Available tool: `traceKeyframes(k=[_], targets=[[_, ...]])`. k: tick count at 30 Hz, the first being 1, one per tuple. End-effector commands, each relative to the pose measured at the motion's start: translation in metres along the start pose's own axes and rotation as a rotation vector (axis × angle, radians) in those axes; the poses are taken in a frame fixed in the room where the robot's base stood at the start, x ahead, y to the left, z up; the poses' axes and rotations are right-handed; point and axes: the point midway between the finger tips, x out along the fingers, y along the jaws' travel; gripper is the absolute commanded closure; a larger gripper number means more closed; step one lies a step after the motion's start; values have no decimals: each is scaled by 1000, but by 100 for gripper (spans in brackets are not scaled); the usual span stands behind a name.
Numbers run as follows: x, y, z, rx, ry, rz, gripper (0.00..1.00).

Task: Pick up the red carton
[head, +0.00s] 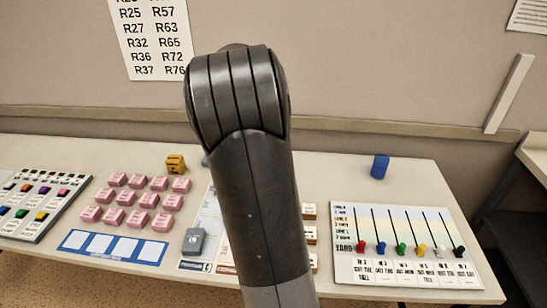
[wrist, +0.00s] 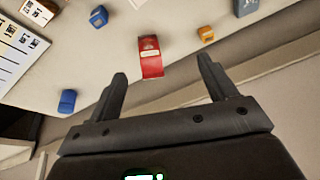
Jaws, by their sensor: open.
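The red carton (wrist: 151,58) shows in the wrist view, on the table near its wall-side edge, with a pale label on its upper part. My gripper (wrist: 163,80) is open and empty. The carton appears beyond the fingertips, roughly between the two fingers in the picture and apart from both. In the head view the carton does not show; my arm covers the middle of the table.
A blue cylinder (head: 380,166) stands at the back right, beside a board with coloured pegs (head: 400,215). Pink blocks (head: 130,200), a yellow block (head: 175,163) and a grey-blue object (head: 194,241) lie left of my arm. The wall (head: 400,60) rises behind the table.

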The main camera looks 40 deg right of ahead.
Motion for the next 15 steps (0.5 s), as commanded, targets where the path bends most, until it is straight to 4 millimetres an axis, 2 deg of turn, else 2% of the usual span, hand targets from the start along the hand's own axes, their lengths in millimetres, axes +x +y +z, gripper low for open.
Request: traceKeyframes(k=[1,6,9,15], targets=[[18,4,-13,29,7,29,23],[63,15,-50,115,42,100,23],[81,21,-64,147,59,129,23],[99,26,-75,174,74,154,23]])
